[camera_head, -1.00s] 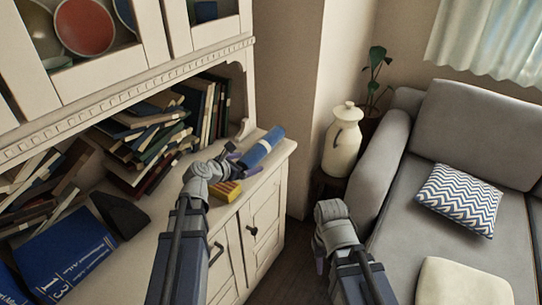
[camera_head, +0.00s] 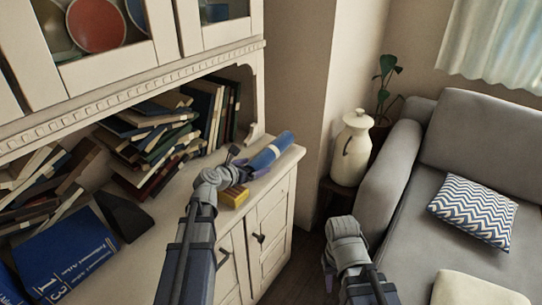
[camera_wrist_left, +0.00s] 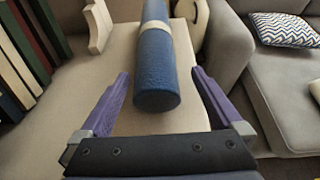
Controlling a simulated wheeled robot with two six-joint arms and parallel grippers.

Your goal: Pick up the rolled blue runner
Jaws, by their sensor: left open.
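The rolled blue runner (camera_head: 270,150) lies on the right end of the white cabinet's counter, with a pale band around it. In the left wrist view the blue roll (camera_wrist_left: 157,75) points toward me, its near end between the two purple fingers. My left gripper (camera_head: 250,166) is open at the near end of the roll; in the left wrist view the fingers (camera_wrist_left: 160,85) stand apart on either side, with gaps to the roll.
A yellow block (camera_head: 234,196) sits on the counter below my left gripper. Stacked and leaning books (camera_head: 150,135) fill the shelf behind. A cream jug (camera_head: 352,150) stands right of the cabinet, beside a grey sofa (camera_head: 400,175). The counter's right edge is close to the roll.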

